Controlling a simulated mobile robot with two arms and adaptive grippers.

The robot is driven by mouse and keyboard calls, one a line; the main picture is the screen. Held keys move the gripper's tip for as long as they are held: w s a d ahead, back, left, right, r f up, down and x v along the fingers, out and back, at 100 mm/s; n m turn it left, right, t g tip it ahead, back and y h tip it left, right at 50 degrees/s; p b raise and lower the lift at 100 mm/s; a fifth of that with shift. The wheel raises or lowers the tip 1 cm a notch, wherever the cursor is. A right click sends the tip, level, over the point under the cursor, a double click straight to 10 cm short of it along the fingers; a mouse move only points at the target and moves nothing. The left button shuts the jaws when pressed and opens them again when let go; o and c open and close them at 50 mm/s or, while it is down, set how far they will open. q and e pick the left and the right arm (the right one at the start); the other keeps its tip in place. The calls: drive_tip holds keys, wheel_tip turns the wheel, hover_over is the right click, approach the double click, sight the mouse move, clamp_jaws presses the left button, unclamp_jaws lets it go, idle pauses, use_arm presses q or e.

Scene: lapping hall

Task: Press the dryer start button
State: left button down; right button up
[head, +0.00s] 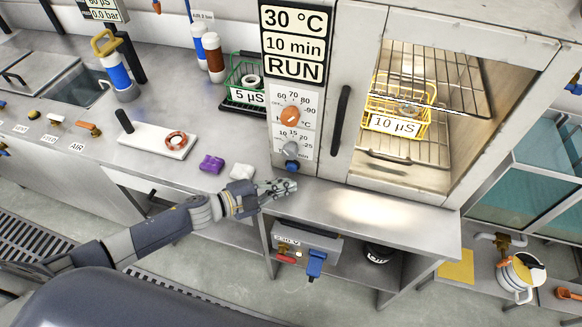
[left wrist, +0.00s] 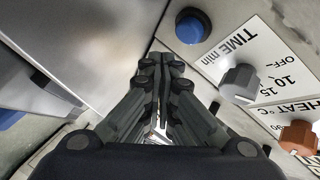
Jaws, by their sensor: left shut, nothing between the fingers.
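The dryer (head: 325,90) stands at the back with a control panel on its left. Its display (head: 293,42) reads 30 °C, 10 min, RUN. A blue round button (head: 292,165) sits at the bottom of the panel, below the grey time knob (head: 291,149) and the orange heat knob (head: 290,115). My left gripper (head: 287,187) is shut and empty, just below and in front of the button. In the left wrist view the blue button (left wrist: 193,26) lies beyond and right of the shut fingertips (left wrist: 158,64), seemingly apart from them. My right gripper is not in view.
The dryer chamber is open and holds a yellow basket (head: 430,108) labelled 10 µS. A green basket (head: 247,78) labelled 5 µS stands left of the panel. Purple (head: 211,164) and white (head: 242,171) small items lie on the bench. The bench right of my gripper is clear.

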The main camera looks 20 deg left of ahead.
use_arm(q)
drive_tip(key=shift+s+p, duration=0.35)
drive_tip(key=shift+s, duration=1.2)
